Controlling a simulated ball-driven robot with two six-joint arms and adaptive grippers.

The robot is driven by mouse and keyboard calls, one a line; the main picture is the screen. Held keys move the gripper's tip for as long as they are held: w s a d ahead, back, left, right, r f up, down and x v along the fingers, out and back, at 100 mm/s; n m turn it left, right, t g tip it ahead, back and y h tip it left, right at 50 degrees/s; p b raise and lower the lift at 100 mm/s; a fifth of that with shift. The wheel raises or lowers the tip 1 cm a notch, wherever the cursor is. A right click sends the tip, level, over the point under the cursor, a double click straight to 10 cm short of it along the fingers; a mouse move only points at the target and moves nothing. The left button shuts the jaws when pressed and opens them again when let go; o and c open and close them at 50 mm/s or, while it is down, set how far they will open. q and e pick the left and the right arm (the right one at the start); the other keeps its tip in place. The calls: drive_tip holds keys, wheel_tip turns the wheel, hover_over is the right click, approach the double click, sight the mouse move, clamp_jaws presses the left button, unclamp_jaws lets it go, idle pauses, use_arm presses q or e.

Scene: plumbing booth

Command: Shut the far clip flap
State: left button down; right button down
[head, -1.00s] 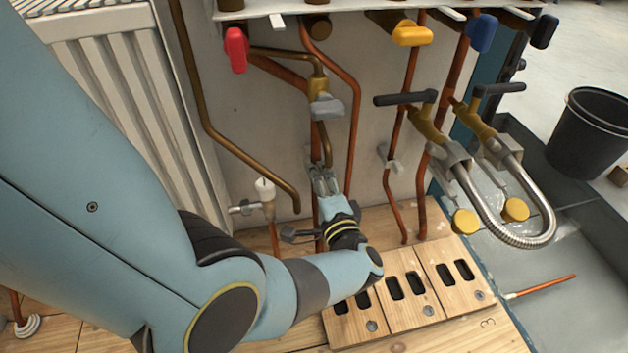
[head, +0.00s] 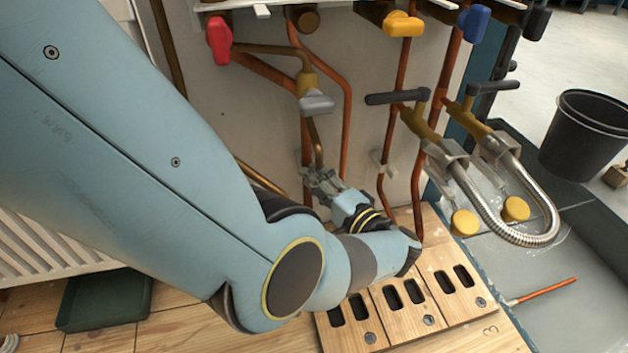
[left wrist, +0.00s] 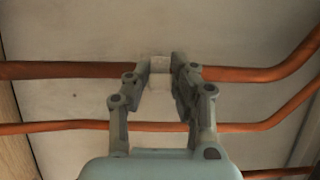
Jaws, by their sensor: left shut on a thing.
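My left gripper (head: 312,178) is low at the grey wall, by the copper pipes on the left. In the left wrist view its fingers (left wrist: 160,66) are close together on either side of a small pale clip (left wrist: 159,64) on a copper pipe (left wrist: 60,70). The fingers are shut on the clip, and they hide much of it. I cannot tell how its flap stands. Another pale clip (head: 382,168) sits on a copper pipe to the right, apart from the gripper. My right gripper is not in view.
A red-handled valve (head: 219,40) and a grey-handled valve (head: 316,102) are above the gripper. A steel hose (head: 480,205) loops at the right. A slotted wooden block (head: 405,318) lies below my forearm. A green tray (head: 105,300) is at lower left.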

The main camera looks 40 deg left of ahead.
use_arm(q)
drive_tip(key=shift+s+f, duration=0.1)
drive_tip(key=c, duration=1.2)
unclamp_jaws()
drive_tip(key=shift+o, duration=0.2)
